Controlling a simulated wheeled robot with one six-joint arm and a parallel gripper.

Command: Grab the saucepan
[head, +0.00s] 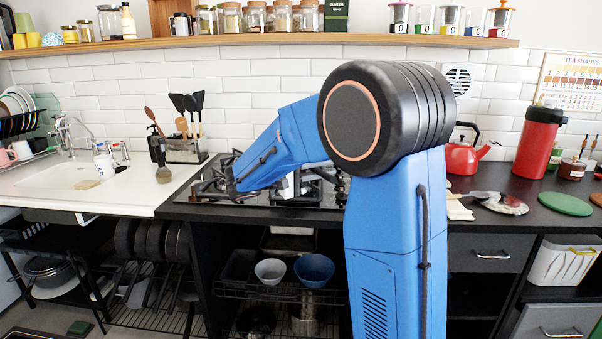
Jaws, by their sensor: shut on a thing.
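I cannot make out the saucepan on the hob (215,190), whose black grates show on the left and between my arm's links. My blue arm crosses the middle of the view and covers the right part of the hob. My gripper is hidden behind the arm, so I cannot see its fingers or anything in them. A small white patch (289,186) shows under my forearm, over the hob; I cannot tell what it belongs to.
A utensil holder (184,151) and the sink (75,176) are left of the hob. A red kettle (466,156), a red flask (539,138) and a green round board (565,204) stand to the right. Bowls (314,269) sit on the shelf below. A jar shelf (300,40) runs above.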

